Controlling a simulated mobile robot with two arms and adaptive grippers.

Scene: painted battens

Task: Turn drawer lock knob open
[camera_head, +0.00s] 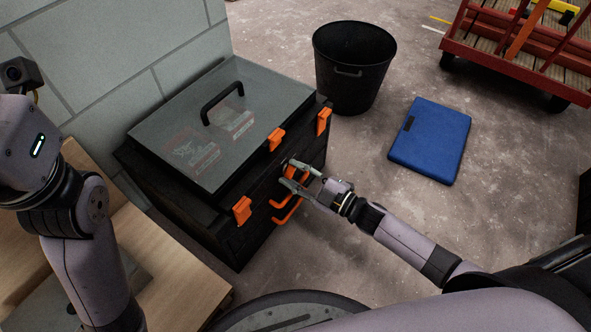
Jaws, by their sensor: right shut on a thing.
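A black toolbox (170,195) with a grey see-through lid stands on the floor, left of the middle. Its front faces right and carries orange latches and handles. My right gripper (290,177) reaches in from the right and is shut on an orange lock knob (289,172) on the upper part of this front. The fingers hide part of the knob, so its turn angle cannot be told. An orange drawer handle (287,209) is just below the gripper. My left arm is at the left edge; its gripper is out of the picture.
A black bucket (354,75) stands behind the toolbox. A blue case (430,140) lies on the floor to the right. A red cart (510,60) is at the top right. A grey block wall (110,60) borders the toolbox at the left. Floor between toolbox and blue case is clear.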

